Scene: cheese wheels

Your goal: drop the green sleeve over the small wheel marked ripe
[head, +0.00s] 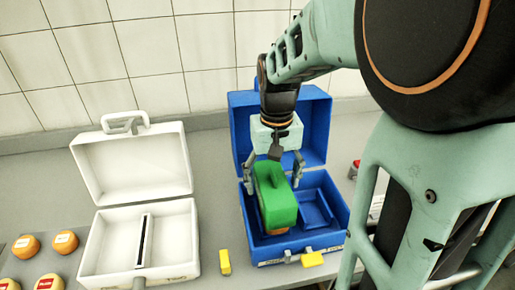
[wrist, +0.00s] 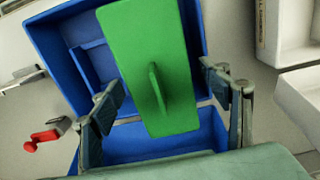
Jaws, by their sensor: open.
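The green sleeve (head: 278,204) is a block-shaped cover with a fin on top. It sits in the open blue case, and an orange piece (head: 277,231) shows at its lower front edge; whether this is a wheel inside it I cannot tell. In the wrist view the sleeve (wrist: 150,40) lies between my fingers, its fin upright in the middle. My gripper (head: 273,172) is open above the sleeve, one finger on each side; it also shows in the wrist view (wrist: 162,84). Several orange wheels (head: 26,246) with labels stand at the lower left; I cannot read which is ripe.
The blue case (head: 245,112) stands open with its lid up behind my gripper. An open white case (head: 183,218) with a divider stands left of it. Yellow pieces (head: 225,262) are at the blue case's front. A red-handled item (wrist: 43,138) lies beside the blue case.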

